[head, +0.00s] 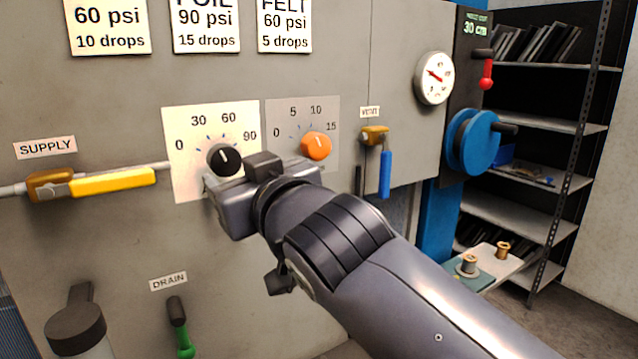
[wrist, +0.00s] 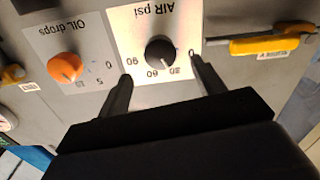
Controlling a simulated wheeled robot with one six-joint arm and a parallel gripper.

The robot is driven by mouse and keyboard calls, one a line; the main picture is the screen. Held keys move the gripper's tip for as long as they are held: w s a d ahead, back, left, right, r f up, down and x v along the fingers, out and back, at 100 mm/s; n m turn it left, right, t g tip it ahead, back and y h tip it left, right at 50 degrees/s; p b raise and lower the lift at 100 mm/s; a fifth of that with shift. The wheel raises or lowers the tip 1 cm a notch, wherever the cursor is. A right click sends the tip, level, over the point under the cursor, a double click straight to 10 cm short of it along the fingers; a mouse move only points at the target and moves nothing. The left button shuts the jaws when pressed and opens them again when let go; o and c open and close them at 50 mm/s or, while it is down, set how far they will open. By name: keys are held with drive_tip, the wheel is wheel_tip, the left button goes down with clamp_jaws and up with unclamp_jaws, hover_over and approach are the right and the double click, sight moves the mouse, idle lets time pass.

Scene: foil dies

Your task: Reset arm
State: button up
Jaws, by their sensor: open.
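My gripper (head: 236,198) is at the grey panel (head: 90,230), just below and in front of the black air knob (head: 224,160). In the wrist view, which is upside down, the gripper (wrist: 161,68) is open, with two dark fingers spread apart. The black knob (wrist: 160,51) shows between and beyond the fingertips, with nothing held. Whether the fingers touch the panel I cannot tell. In the head view the knob's white mark points up, roughly toward 60. My wrist hides the fingertips there.
The orange oil knob (head: 316,146) is right of the black one. The yellow supply handle (head: 113,182) lies level at left. The blue vent handle (head: 385,174) and green drain handle (head: 184,340) hang down. A blue wheel (head: 474,142), red lever (head: 486,72) and shelves (head: 540,125) are at right.

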drive_tip(key=shift+v, duration=1.5)
